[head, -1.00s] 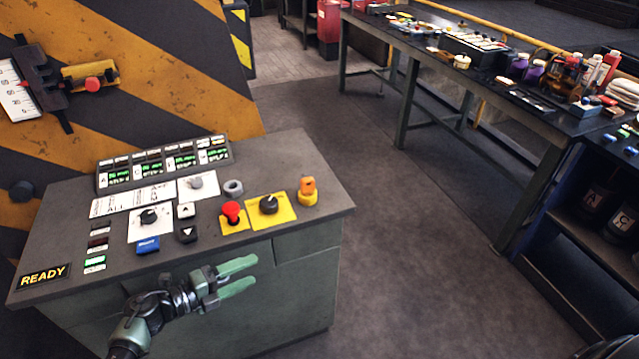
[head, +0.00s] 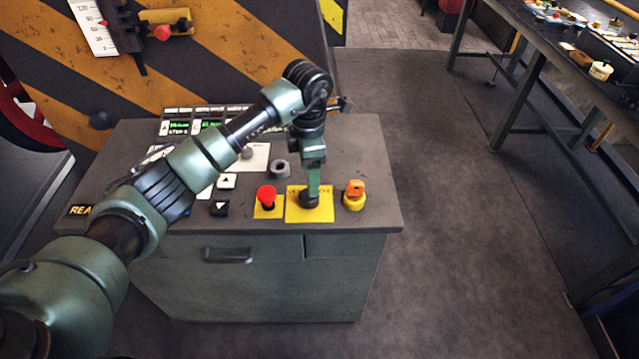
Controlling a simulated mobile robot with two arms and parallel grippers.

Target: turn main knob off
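The main knob (head: 308,201) is black and sits on a yellow plate (head: 326,212) near the front edge of the grey control console (head: 365,215). My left gripper (head: 313,188) points down over it, with the fingertips at the knob. I see the fingers edge-on, overlapping. They hide the top of the knob, including its pointer, and I cannot tell whether they close on it. My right gripper is not in view.
A red knob (head: 266,195) stands close left of the main knob, and an orange key switch (head: 354,193) on a yellow base close right. My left arm covers much of the console's left side.

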